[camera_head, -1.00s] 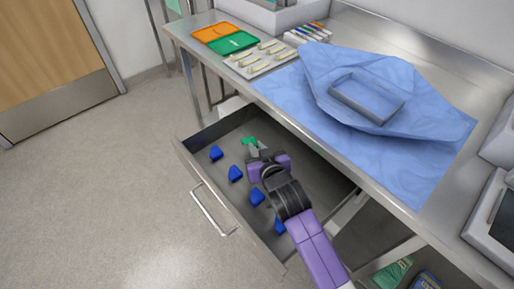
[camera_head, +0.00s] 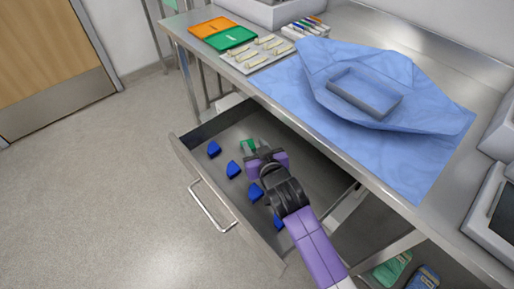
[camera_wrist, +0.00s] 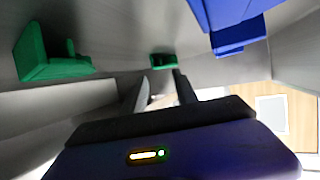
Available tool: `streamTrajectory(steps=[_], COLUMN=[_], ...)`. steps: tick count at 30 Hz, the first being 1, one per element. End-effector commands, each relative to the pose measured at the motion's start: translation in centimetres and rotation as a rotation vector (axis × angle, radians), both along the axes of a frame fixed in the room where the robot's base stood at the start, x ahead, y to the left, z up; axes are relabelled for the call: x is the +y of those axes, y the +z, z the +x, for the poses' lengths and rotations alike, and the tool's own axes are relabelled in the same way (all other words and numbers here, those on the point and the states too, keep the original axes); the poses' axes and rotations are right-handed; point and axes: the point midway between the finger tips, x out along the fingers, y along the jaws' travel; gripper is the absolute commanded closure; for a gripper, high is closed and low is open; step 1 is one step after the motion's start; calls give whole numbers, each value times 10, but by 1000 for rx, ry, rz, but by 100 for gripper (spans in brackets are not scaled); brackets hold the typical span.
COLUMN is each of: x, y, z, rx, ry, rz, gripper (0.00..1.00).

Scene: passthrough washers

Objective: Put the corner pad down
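A green corner pad (camera_head: 248,146) is in the open drawer, just left of my gripper's fingertips in the head view. My gripper (camera_head: 261,146) reaches down into the drawer. In the wrist view its two fingers (camera_wrist: 162,86) stand apart with a gap between them. A small green pad (camera_wrist: 163,61) shows just beyond the fingertips, and a larger green pad (camera_wrist: 45,62) lies to the left. I cannot tell which of the two the head view shows. Blue corner pads (camera_head: 233,169) lie in a row along the drawer's front side; they also show in the wrist view (camera_wrist: 238,35).
The drawer (camera_head: 214,191) has raised walls around my gripper, and the steel tabletop (camera_head: 440,85) overhangs its back. On top are a blue cloth (camera_head: 310,110) with a grey tray (camera_head: 365,92), orange and green trays (camera_head: 213,27), and a holder of pale items (camera_head: 258,53).

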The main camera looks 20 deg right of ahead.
Motion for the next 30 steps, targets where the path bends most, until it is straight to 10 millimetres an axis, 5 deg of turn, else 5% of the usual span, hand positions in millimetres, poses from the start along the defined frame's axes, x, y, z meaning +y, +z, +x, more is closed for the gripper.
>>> streamTrajectory(steps=[5, 21, 30], x=[0, 8, 9], y=[18, 51, 58], z=[0, -98, -111], rx=[-3, 0, 0], ry=[1, 1, 0], rz=[0, 0, 0], gripper=[65, 65, 65])
